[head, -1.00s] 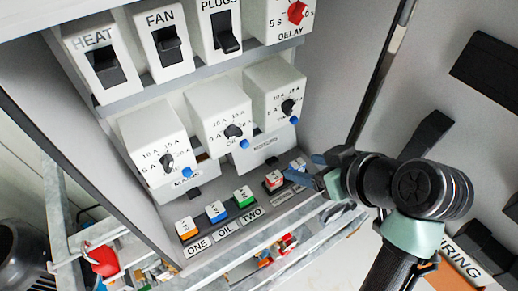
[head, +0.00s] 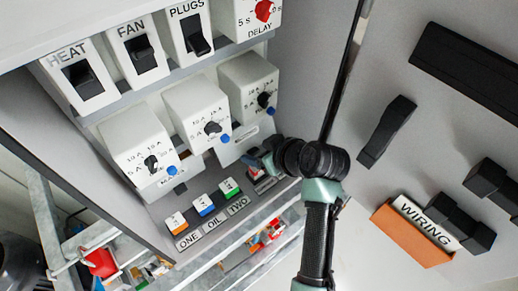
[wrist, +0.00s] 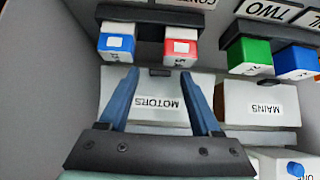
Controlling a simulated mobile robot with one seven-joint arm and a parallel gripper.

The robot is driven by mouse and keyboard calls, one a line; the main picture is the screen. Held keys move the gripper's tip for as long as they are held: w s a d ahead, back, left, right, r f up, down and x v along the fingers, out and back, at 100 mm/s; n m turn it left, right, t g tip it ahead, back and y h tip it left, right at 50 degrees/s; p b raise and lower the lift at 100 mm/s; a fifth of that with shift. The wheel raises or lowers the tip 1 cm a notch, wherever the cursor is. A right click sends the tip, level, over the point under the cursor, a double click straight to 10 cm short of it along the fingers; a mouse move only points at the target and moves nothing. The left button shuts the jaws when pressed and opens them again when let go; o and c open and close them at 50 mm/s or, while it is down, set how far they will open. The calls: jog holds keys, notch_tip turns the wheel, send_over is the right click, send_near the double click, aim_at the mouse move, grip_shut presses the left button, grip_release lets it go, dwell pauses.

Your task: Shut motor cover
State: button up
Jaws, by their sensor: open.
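The motor cover, a white panel (wrist: 160,100) with an upside-down MOTORS label, fills the middle of the wrist view. In the head view a white panel (head: 238,150) sits below the second dial box, partly hidden by my gripper; its label is too small to read. My gripper (wrist: 160,76) is open and empty, with its two blue fingers spread over the motor cover, one on each side of the label. I cannot tell whether they touch it. In the head view my gripper (head: 256,161) is at the lower right of the dial boxes.
A MAINS panel (wrist: 262,104) lies beside the motor cover. Blue (wrist: 117,44) and red (wrist: 180,48) switches stand just above it in the wrist view. An orange WIRING holder (head: 412,235) and black handles are at the right, near my arm.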

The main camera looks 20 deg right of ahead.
grip_shut()
dwell(1.4)
